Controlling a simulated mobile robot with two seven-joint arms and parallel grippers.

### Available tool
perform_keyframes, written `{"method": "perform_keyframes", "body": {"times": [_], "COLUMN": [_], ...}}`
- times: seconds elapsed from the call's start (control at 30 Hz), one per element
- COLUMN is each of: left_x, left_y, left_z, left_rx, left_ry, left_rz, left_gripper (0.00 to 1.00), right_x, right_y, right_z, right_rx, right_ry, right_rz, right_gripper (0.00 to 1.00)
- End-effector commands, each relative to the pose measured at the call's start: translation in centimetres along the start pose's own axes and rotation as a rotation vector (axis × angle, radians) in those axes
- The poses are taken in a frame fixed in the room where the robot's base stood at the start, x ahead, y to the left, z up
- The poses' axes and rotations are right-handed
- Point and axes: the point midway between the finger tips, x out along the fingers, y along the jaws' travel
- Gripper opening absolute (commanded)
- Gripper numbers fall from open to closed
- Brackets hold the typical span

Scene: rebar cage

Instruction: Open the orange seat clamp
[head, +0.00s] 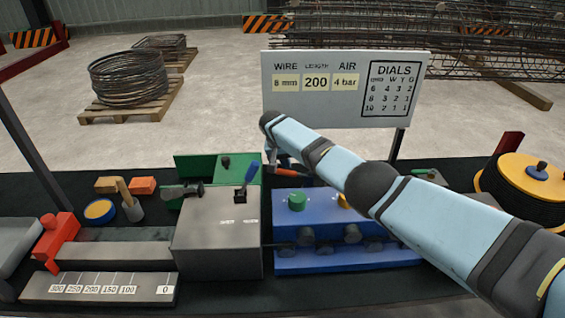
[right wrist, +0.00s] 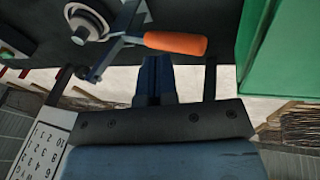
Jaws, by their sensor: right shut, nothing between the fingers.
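The clamp with an orange handle (right wrist: 175,43) shows in the right wrist view. Its metal lever runs from the handle to a round silver pivot (right wrist: 88,22) on a dark surface. In the head view the orange handle (head: 287,172) shows just below my right forearm, behind the blue machine. My right gripper (right wrist: 155,62) is shut and empty, its dark fingers close to the handle in the picture. I cannot tell whether they touch it. In the head view the forearm hides part of this gripper. My left gripper is not in view.
A blue machine (head: 345,258) with knobs, a grey box (head: 217,247) with a blue lever and a green block (head: 195,165) crowd the bench. A sign board (head: 345,115) stands behind. A yellow-topped reel (head: 535,178) is at right, a red block (head: 57,238) at left.

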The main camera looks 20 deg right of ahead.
Motion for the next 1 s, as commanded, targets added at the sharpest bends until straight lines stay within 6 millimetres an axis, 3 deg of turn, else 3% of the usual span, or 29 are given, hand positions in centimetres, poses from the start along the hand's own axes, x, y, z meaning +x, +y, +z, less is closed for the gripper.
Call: {"method": "perform_keyframes", "body": {"times": [0.03,0.07,0.5,0.7,1.0], "left_x": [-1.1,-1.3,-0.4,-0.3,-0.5], "left_y": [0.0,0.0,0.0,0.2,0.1], "left_z": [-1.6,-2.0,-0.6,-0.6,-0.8], "left_rx": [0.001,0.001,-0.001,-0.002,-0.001], "left_ry": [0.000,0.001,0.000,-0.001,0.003], "left_rz": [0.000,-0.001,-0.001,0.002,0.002], "left_gripper": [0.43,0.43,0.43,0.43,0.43], "right_x": [-1.6,-2.1,-9.8,-10.8,-10.9], "right_y": [1.0,1.4,-1.0,-1.2,-1.2], "right_z": [-0.6,-0.8,-0.3,-0.3,-0.3], "right_rx": [0.001,0.001,0.000,0.000,0.001], "right_ry": [0.002,0.003,0.006,0.004,0.004], "right_rz": [0.000,0.001,0.000,0.001,0.001], "right_gripper": [0.00,0.00,0.00,0.00,0.00]}}
